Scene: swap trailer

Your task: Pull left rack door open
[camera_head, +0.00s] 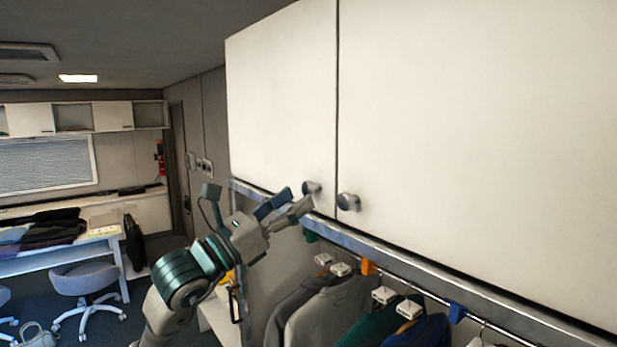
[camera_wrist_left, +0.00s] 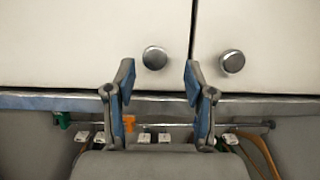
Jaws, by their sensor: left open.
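The left rack door (camera_head: 280,95) is a shut white panel with a round metal knob (camera_head: 312,187) at its lower right corner. The right door (camera_head: 480,130) is shut beside it, with its own knob (camera_head: 348,201). My left gripper (camera_head: 287,205) is just below and left of the left knob, apart from it. In the left wrist view the gripper (camera_wrist_left: 158,80) is open and empty. There the left knob (camera_wrist_left: 155,58) shows beyond and between the fingertips, and the right knob (camera_wrist_left: 232,61) lies outside the right finger. My right gripper is not in view.
A metal edge (camera_head: 430,265) runs under the doors. Below it, clothes (camera_head: 335,310) hang on a rail with coloured tags. At left are a desk (camera_head: 60,260), a grey chair (camera_head: 85,278) and open floor.

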